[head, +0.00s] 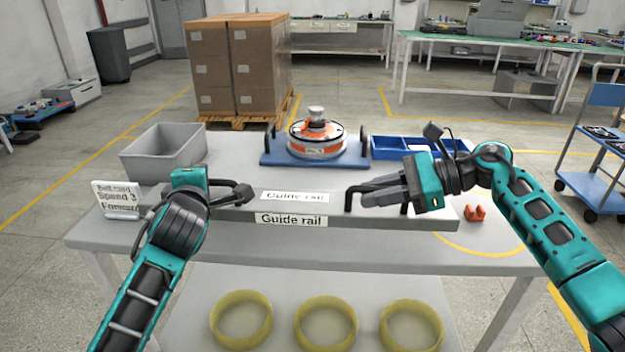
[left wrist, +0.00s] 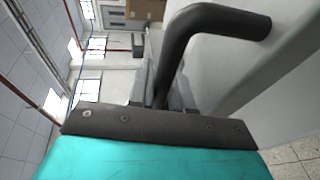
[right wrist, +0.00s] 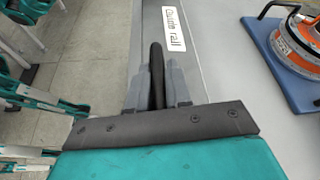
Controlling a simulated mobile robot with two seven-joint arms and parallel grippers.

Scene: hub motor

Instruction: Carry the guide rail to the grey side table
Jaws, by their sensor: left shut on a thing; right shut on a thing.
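The guide rail (head: 340,218) is a long grey bar with "Guide rail" labels and black handles, lying along the front part of the table. Its label side also shows in the right wrist view (right wrist: 196,75). My left gripper (head: 243,196) is shut on the black handle at the rail's left end; that handle fills the left wrist view (left wrist: 200,30). My right gripper (head: 362,193) is shut on the right handle, seen between the fingers in the right wrist view (right wrist: 157,80). Whether the rail touches the tabletop I cannot tell. I cannot identify the grey side table for certain.
On the table (head: 400,258) stand a grey bin (head: 163,155), an orange hub motor on a blue base (head: 317,140), a blue tray (head: 415,147), a small orange part (head: 475,213) and a speed sign (head: 117,198). Yellow rings (head: 325,322) lie on a lower surface. A blue cart (head: 595,150) stands right.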

